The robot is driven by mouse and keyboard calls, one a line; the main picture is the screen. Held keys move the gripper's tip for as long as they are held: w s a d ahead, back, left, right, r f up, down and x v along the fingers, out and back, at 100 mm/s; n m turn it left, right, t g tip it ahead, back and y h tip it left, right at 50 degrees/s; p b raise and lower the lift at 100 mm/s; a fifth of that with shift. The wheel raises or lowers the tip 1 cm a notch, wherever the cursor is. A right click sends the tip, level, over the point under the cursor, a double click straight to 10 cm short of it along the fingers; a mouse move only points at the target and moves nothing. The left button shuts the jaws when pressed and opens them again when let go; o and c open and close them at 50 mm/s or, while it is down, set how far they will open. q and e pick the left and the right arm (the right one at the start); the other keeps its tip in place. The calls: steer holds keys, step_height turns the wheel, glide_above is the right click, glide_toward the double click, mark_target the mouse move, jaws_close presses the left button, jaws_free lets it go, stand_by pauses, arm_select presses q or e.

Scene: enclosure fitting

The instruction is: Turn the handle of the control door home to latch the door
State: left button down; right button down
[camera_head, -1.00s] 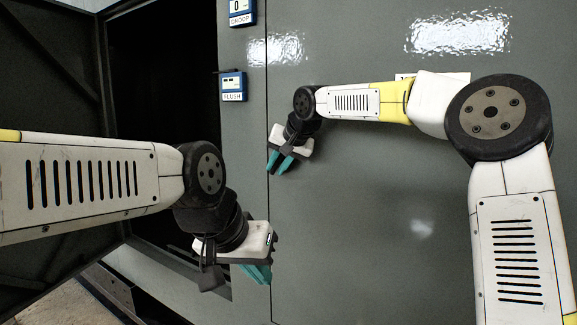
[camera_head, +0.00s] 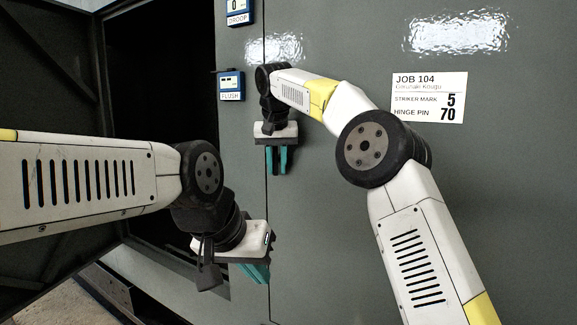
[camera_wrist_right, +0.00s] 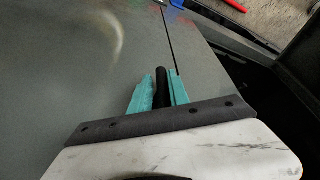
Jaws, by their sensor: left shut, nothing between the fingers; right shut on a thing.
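The black door handle (camera_wrist_right: 161,84) stands between the teal fingers of my right gripper (camera_wrist_right: 160,92) in the right wrist view. My left gripper (camera_head: 257,273) is lower down near the same seam, shut and empty.
A dark open compartment (camera_head: 160,90) lies left of the seam, with an open door leaf (camera_head: 45,80) at far left. Small DROOP (camera_head: 238,12) and FLUSH (camera_head: 231,86) displays sit beside the seam. A white job label (camera_head: 429,97) is on the grey panel.

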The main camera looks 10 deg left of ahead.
mark_target(274, 157)
steer(key=shift+s+a+r, duration=0.1)
steer(key=shift+a, duration=0.25)
steer(key=c, duration=1.4)
jaws_free()
steer(key=shift+a, duration=0.1)
steer(key=shift+d, duration=0.2)
steer(key=v, duration=0.6)
steer(key=shift+a+r, duration=0.1)
steer(key=shift+r, duration=0.1)
steer(key=shift+s+r, duration=0.25)
steer(key=shift+r, duration=0.3)
